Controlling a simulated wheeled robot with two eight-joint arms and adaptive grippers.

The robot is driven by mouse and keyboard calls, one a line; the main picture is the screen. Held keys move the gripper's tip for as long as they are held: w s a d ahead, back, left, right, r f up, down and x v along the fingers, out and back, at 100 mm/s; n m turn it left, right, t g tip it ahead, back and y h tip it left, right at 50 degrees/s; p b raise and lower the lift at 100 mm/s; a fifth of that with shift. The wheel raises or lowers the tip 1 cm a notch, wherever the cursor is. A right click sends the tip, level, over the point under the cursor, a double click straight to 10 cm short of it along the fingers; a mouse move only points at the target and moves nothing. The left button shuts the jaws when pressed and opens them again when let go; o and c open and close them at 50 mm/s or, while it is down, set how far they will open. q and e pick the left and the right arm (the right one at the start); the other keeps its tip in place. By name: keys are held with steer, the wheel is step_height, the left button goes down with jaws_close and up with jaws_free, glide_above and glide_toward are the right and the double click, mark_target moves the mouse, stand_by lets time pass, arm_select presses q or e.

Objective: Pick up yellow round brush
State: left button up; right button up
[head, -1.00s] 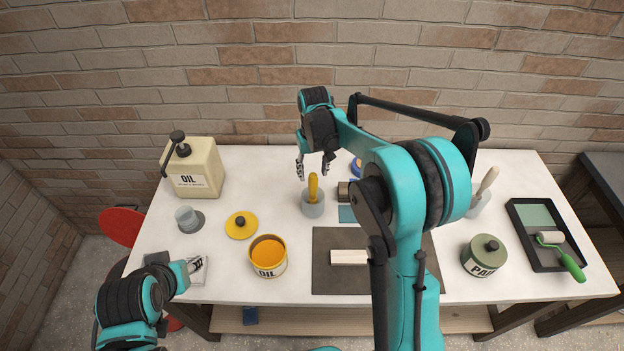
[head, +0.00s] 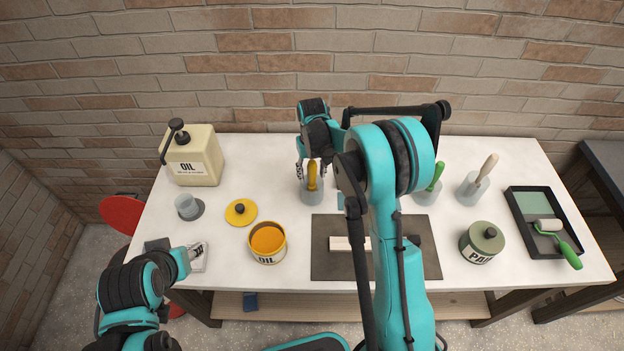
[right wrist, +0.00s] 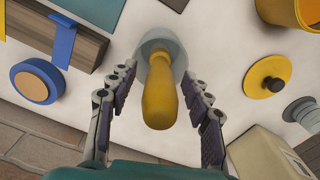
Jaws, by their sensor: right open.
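The yellow round brush (head: 312,176) stands handle up in a pale grey cup (head: 311,194) on the white table. In the right wrist view its yellow handle (right wrist: 160,92) points toward the camera, with the cup (right wrist: 152,46) behind it; the bristles are hidden. My right gripper (head: 311,171) is at the handle. In the right wrist view its fingers (right wrist: 161,95) are open, one on each side of the handle with gaps.
An open oil can (head: 267,243) and its yellow lid (head: 241,212) lie left of the cup. Cups with a green-handled brush (head: 436,177) and a wooden-handled brush (head: 487,168) stand to the right. A blue tape roll (right wrist: 38,82) and wooden block lie beside the cup.

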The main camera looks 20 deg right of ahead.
jaws_close()
